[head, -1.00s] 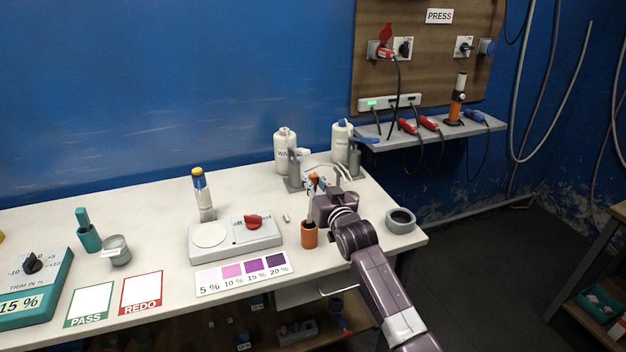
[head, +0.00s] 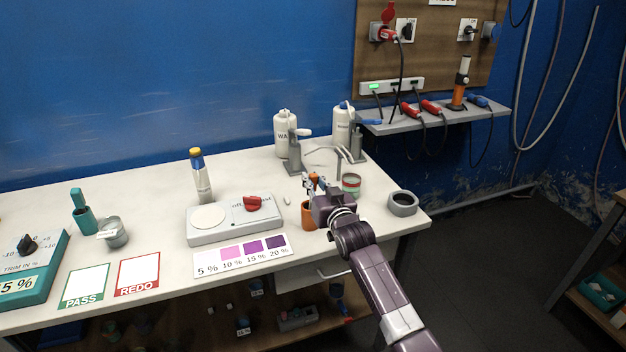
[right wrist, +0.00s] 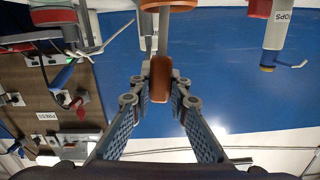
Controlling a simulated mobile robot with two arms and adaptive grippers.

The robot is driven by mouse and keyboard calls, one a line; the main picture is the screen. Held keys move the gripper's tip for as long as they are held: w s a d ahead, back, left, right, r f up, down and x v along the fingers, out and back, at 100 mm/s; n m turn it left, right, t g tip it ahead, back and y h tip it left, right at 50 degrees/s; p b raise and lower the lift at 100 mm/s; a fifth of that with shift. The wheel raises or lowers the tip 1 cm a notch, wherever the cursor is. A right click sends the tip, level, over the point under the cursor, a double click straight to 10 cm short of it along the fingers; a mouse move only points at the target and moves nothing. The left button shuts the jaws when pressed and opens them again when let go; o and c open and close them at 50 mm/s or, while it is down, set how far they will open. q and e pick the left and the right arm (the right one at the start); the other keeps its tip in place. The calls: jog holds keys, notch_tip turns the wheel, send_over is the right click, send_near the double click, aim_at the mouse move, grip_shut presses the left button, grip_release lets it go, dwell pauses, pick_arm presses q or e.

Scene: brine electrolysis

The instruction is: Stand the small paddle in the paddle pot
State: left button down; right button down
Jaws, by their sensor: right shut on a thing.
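The small paddle, with its orange handle (right wrist: 160,80), is between the fingers of my right gripper (right wrist: 159,88), which is shut on it. In the head view my right gripper (head: 313,187) is just above the orange paddle pot (head: 308,216), near the right end of the bench. In the right wrist view a thin shaft runs from the handle toward an orange rim (right wrist: 168,4) at the top edge. My left gripper is out of view.
White bottles (head: 282,134) stand behind.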

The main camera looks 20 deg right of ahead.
jog(key=c, duration=1.8)
grip_release()
jog(key=shift+o, duration=0.2)
jog(key=s, duration=1.2)
jog(key=shift+d+r, duration=0.25)
jog(key=shift+r, duration=0.15)
